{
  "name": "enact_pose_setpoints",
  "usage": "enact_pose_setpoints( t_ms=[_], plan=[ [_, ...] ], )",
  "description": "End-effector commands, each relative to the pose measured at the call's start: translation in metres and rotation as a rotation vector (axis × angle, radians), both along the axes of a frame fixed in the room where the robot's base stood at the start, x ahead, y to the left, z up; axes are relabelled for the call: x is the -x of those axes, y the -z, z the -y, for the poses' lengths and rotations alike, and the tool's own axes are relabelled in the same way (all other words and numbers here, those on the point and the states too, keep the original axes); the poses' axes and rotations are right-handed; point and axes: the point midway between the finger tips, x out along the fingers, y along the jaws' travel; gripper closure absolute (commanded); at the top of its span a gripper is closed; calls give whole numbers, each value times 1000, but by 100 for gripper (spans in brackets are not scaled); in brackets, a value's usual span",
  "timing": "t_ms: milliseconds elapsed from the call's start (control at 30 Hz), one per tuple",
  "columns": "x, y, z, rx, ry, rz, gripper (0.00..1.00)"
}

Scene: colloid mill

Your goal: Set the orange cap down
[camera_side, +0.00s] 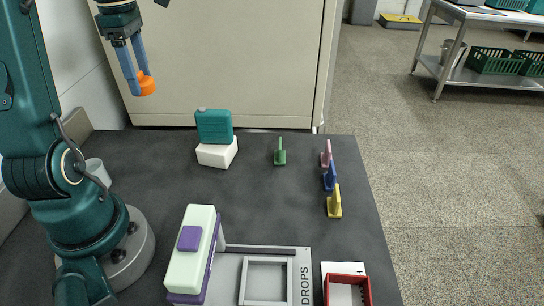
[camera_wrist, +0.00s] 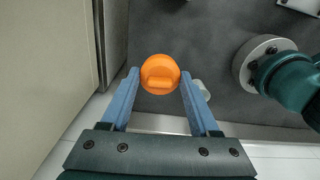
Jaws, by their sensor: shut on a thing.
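The orange cap (camera_side: 147,84) is held between the blue fingertips of my gripper (camera_side: 138,82), high above the far left of the dark table. In the wrist view, the orange cap (camera_wrist: 160,73) is a round disc with a raised bar across it. It sits between the two fingertips of my gripper (camera_wrist: 159,76), which is shut on it. Nothing supports the cap from below in the side view.
A teal canister (camera_side: 213,126) stands on a white block (camera_side: 217,153). Green (camera_side: 280,154), pink (camera_side: 326,155), blue (camera_side: 329,177) and yellow (camera_side: 334,203) pieces stand on the right. A pale green and purple unit (camera_side: 194,255), grey "DROPS" plate (camera_side: 228,275) and red tray (camera_side: 347,278) are in front. The table's middle is clear.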

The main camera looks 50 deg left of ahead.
Motion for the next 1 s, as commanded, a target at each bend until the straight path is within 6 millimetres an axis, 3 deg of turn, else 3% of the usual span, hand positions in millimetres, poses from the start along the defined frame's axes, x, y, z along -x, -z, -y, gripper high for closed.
enact_pose_setpoints(
  t_ms=[33, 267, 467, 733, 1000],
  plan=[
    [-1, -8, 0, -4, 2, 3, 100],
    [-40, -7, 28, 0, 244, 0, 100],
    [-80, -8, 71, 1, 527, -1, 100],
    [-126, -8, 163, 0, 994, 0, 100],
    [-137, -6, 252, 0, 1383, 0, 100]
  ],
)
